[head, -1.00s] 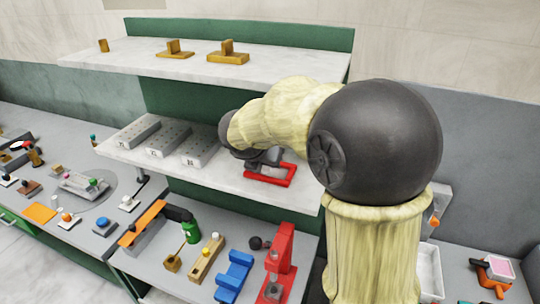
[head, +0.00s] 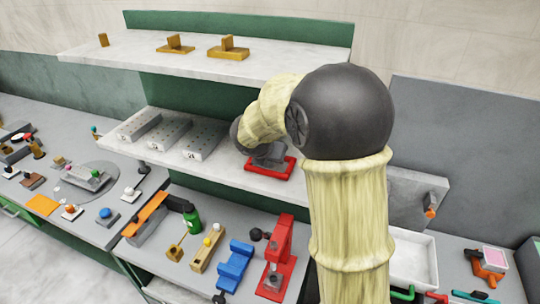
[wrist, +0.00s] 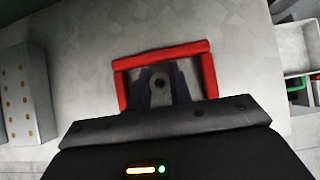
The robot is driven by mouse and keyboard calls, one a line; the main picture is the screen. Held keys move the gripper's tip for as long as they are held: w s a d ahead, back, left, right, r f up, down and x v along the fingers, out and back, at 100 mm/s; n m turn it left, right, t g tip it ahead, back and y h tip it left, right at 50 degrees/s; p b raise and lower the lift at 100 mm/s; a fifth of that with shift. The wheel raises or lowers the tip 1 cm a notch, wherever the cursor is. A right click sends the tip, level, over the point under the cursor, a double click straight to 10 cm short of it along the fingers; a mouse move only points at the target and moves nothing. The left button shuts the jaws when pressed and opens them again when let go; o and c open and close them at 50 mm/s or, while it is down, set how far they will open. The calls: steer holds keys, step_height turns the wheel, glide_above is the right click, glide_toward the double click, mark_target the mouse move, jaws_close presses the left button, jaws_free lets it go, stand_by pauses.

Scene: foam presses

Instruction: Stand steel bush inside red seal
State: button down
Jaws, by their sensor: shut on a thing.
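The red seal (head: 266,176) is a square red frame lying flat on the middle shelf. In the wrist view its red bars (wrist: 160,55) surround my gripper's fingertips on the far, left and right sides; its near side is hidden by my gripper. My gripper (wrist: 161,80) is shut on the steel bush (wrist: 160,87), a small grey round piece with a dark hole, seen end-on between the fingers. The bush appears within the frame's outline; I cannot tell if it touches the shelf. In the head view my gripper (head: 270,154) points down over the seal and hides the bush.
Grey blocks with holes (head: 205,140) stand on the same shelf to the left. Brass brackets (head: 228,49) are on the upper shelf (head: 135,48). A red press (head: 279,250) and blue fixture (head: 235,265) stand below.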

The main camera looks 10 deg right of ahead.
steer(key=c, duration=1.3)
jaws_free()
steer(key=shift+o, duration=0.2)
steer(key=b+v, duration=0.1)
steer(key=v, duration=0.6)
steer(key=shift+s+a+r, duration=0.1)
steer(key=shift+s+r, duration=0.05)
steer(key=shift+r, duration=0.05)
